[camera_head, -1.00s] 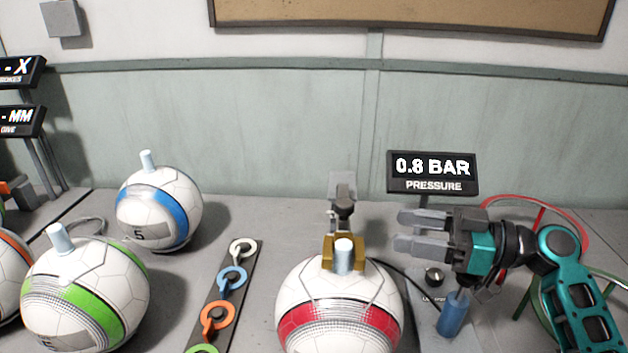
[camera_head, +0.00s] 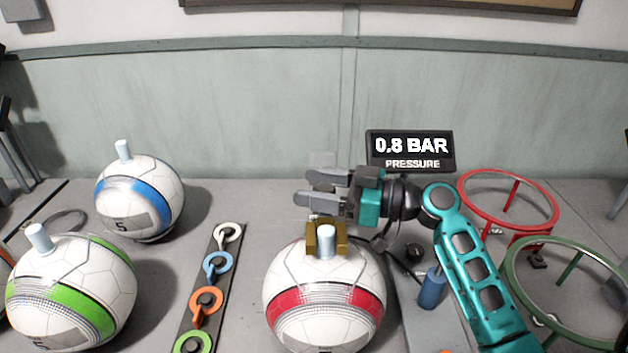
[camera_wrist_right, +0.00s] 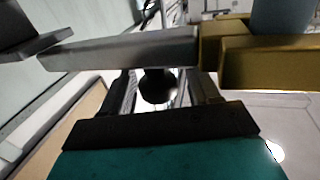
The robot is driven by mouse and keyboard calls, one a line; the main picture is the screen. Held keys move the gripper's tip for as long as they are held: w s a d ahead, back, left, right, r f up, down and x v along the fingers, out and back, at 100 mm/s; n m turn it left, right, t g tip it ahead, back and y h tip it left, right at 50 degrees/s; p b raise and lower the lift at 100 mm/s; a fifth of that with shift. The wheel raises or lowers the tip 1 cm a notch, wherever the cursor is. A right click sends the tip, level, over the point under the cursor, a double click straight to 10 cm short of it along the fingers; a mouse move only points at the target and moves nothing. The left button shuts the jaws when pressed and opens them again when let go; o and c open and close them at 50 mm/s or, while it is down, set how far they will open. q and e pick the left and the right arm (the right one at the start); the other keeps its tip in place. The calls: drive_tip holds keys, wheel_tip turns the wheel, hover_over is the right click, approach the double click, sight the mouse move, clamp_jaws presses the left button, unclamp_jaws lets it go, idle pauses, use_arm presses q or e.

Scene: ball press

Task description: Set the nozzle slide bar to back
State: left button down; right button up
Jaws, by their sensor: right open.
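A brass forked block (camera_head: 311,240) sits on top of the red-striped ball (camera_head: 288,325), around its pale plug (camera_head: 326,243). In the right wrist view the brass block (camera_wrist_right: 270,62) is at the upper right, with a grey bar (camera_wrist_right: 120,50) reaching left from it; I cannot tell whether it is the nozzle slide bar. My right gripper (camera_head: 315,189) is open, its fingers pointing left above and behind the block. It hides most of the grey post behind the ball; I cannot tell whether its fingers touch anything. My left gripper is not in view.
The pressure display (camera_head: 411,151) reads 0.8 BAR. A blue cylinder (camera_head: 432,288) and a dark knob (camera_head: 415,252) are right of the ball. Red (camera_head: 470,205) and green (camera_head: 512,268) ring stands are farther right. Blue-striped (camera_head: 160,175) and green-striped (camera_head: 60,265) balls stand left.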

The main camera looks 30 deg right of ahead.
drive_tip(key=shift+w+a, duration=0.2)
drive_tip(key=shift+a, duration=0.05)
drive_tip(key=shift+c, duration=0.4)
clamp_jaws()
